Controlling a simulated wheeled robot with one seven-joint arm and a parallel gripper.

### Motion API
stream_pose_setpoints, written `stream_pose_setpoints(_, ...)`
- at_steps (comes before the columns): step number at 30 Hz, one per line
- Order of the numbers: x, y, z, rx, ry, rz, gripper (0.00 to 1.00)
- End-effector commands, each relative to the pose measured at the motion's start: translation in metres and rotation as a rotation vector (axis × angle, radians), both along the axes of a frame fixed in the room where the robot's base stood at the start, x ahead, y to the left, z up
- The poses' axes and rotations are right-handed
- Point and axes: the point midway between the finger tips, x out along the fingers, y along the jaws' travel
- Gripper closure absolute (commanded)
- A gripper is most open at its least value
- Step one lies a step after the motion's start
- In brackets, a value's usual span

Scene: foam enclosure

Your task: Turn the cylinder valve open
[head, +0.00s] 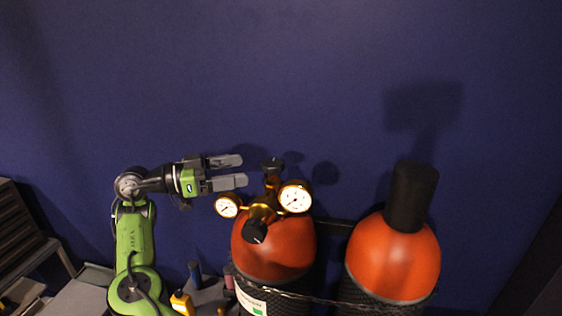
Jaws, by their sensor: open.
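The cylinder valve is a dark knob (273,164) on a brass stem at the top of the left orange gas cylinder (275,252). A brass regulator (262,208) with two white-faced gauges (295,197) and a black front knob (255,231) sits below it. My gripper (245,170) is open and empty, its two grey fingers pointing right. In the picture the fingertips end a little left of the valve knob, apart from it. How far they are from it in depth I cannot tell.
A second orange cylinder (385,262) with a black cap (411,197) stands at the right. A chain (330,301) runs across both cylinders. A plain blue wall (270,70) fills the back.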

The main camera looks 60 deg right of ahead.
Motion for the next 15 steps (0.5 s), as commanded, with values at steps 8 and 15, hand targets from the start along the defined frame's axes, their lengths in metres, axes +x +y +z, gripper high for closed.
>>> stream_pose_setpoints(8, -0.033, -0.037, 0.000, 0.007, -0.003, -0.009, 0.18)
stream_pose_setpoints(15, -0.064, -0.075, -0.001, 0.005, 0.001, -0.007, 0.18)
